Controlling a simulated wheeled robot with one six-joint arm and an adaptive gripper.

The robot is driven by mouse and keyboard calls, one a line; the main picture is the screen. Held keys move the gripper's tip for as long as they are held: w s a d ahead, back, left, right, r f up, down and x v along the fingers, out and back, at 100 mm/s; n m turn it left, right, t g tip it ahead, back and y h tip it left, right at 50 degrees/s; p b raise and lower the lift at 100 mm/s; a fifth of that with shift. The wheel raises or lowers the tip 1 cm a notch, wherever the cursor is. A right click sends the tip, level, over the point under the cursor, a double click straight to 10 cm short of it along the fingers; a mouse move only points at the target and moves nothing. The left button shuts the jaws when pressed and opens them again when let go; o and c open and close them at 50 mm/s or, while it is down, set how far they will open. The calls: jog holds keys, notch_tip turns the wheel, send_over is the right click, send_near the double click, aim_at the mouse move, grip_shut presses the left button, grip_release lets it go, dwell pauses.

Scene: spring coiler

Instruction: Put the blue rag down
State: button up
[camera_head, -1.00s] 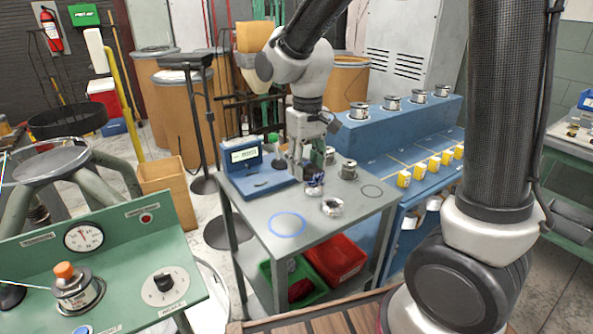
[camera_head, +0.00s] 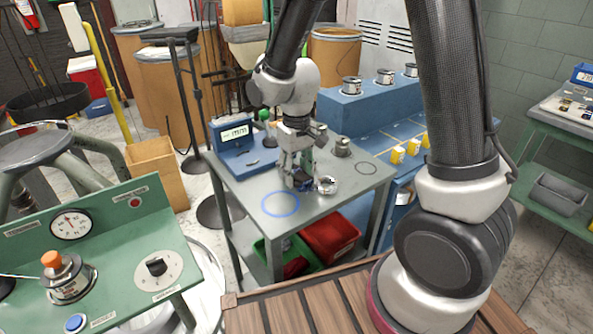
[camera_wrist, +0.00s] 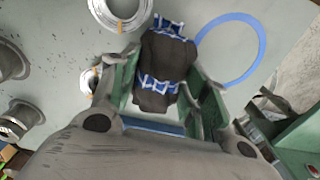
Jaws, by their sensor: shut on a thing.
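My gripper (camera_head: 299,178) is shut on a dark, bunched cloth with blue-and-white edging, the blue rag (camera_head: 304,185). In the wrist view the rag (camera_wrist: 168,57) shows between the two green-sided fingers. It is at or just above the grey table top (camera_head: 330,212); I cannot tell if it touches. A blue ring marking (camera_head: 263,206) on the table lies to the front left of the rag. In the wrist view the ring (camera_wrist: 262,48) is right beside the rag, which does not cover its middle.
A shiny wire coil (camera_head: 327,185) lies close to the right of my gripper. A blue gauge with a display (camera_head: 235,135) stands at the table's back left, and a metal spool (camera_head: 342,147) at the back.

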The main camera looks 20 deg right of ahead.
jog(key=shift+f, duration=0.1)
jog(key=o, duration=0.9)
